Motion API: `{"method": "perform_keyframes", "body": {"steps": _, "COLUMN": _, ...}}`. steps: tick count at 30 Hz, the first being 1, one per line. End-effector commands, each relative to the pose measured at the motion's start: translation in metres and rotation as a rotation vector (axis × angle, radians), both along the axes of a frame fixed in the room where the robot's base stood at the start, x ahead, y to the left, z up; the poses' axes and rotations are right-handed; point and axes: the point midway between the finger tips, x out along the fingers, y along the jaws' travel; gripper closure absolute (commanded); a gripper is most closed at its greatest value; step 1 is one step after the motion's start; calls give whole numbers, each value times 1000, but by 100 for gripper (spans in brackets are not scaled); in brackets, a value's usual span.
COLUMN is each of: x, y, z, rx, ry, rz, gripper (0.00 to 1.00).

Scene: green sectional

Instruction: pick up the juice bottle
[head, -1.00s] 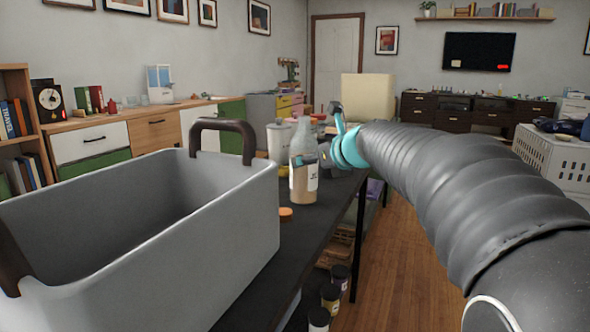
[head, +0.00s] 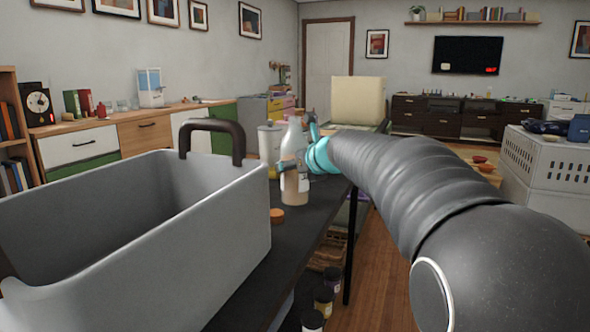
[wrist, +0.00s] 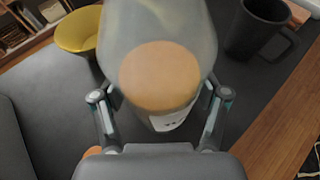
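The juice bottle (head: 295,143) stands upright on the dark table, clear above with tan juice and a white label below. In the wrist view the bottle (wrist: 160,75) fills the middle, seen from above. My gripper (head: 297,167) is at the bottle, with its teal wrist just to the right. In the wrist view the gripper's fingers (wrist: 160,97) are spread, one on each side of the bottle. Whether the pads touch it is hard to see, as the bottle's upper part hides the space between them.
A large grey basket (head: 225,235) with brown handles stands left of the bottle. An orange cap (head: 277,215) lies in front of the bottle. A white canister (head: 268,148) stands behind it. The wrist view shows a yellow bowl (wrist: 78,32) and black mug (wrist: 258,28) nearby.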

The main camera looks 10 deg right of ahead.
Motion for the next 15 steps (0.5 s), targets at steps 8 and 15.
{"method": "perform_keyframes", "body": {"steps": 8, "x": 0, "y": 0, "z": 1, "rx": -1, "ry": -2, "rz": -1, "gripper": 87}}
{"method": "perform_keyframes", "body": {"steps": 15, "x": 0, "y": 0, "z": 8, "rx": -1, "ry": -2, "rz": -1, "gripper": 87}}
